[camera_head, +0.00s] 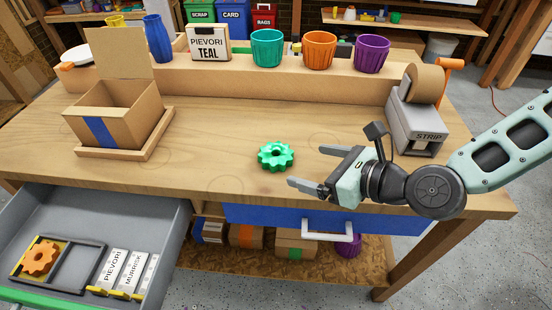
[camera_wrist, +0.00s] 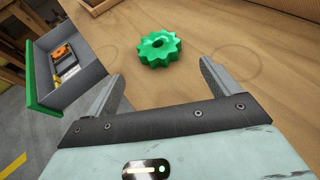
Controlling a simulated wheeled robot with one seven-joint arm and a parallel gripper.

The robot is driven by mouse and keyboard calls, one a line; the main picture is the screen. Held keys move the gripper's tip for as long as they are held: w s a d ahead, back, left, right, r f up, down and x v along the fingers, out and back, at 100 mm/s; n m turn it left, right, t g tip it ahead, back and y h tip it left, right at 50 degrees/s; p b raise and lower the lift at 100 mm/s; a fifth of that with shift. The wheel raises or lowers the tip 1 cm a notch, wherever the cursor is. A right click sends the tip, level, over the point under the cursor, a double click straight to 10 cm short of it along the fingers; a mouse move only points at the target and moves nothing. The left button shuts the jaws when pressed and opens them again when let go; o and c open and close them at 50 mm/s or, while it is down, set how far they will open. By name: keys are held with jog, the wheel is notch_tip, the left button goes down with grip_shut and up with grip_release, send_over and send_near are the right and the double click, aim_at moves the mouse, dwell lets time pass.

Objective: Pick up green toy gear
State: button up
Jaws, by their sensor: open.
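The green toy gear (camera_head: 276,156) lies flat on the wooden bench top, near the middle. It has a round hole in its centre. My gripper (camera_head: 306,166) is low over the bench, just right of the gear, with its two fingers apart and pointing left toward it. In the wrist view the gear (camera_wrist: 160,48) lies beyond the fingertips, roughly centred between them. My gripper (camera_wrist: 160,76) is open, with nothing between its fingers, and apart from the gear.
An open cardboard box (camera_head: 118,112) sits in a wooden tray at left. An open grey drawer (camera_head: 184,214) holds an orange gear (camera_head: 39,258) and labelled boxes. A strip dispenser (camera_head: 416,122) stands at right. Cups line the back ledge (camera_head: 230,78). Bench around the gear is clear.

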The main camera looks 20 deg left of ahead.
aim_at(285, 159)
jog(key=shift+x, duration=3.6)
jog(key=shift+s+r, duration=0.1)
jog(key=c, duration=1.1)
